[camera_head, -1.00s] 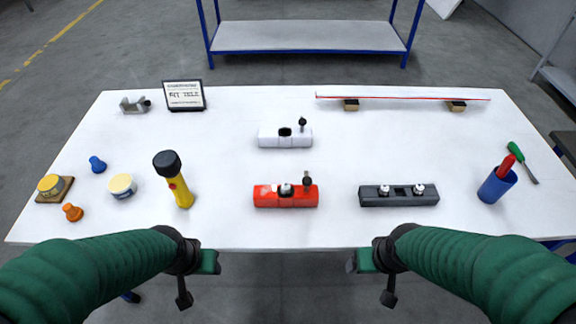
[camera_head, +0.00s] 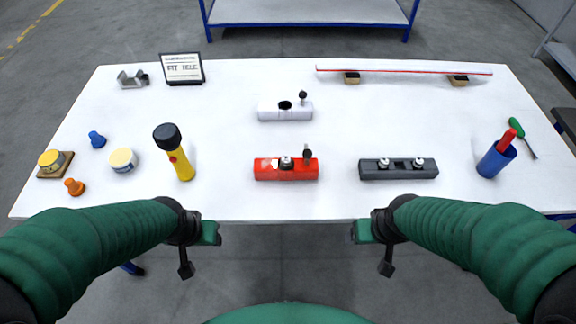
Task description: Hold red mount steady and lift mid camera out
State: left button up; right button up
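The red mount (camera_head: 268,171) lies on the white table near its front edge, at the middle. A small silver-and-black camera (camera_head: 287,162) sits in its middle, and a taller dark piece (camera_head: 308,153) stands at its right end. My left gripper (camera_head: 208,236) hangs in front of the table edge, left of and nearer than the red mount. My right gripper (camera_head: 364,234) hangs likewise to the right. Both are apart from the mount and appear empty. Their finger gaps do not show clearly.
A white mount (camera_head: 270,112) with a dark hole lies behind the red one. A dark grey mount (camera_head: 430,172) lies to the right. A blue cup (camera_head: 494,162) stands far right. Table between these is clear.

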aim_at(286, 161)
jog(key=i+j+z, duration=0.1)
jog(key=j+z, duration=0.3)
jog(key=j, duration=0.2)
jog(key=j+z, duration=0.4)
jog(key=j, duration=0.2)
jog(key=k+j+z, duration=0.1)
jog(key=j+z, duration=0.3)
jog(key=j, duration=0.2)
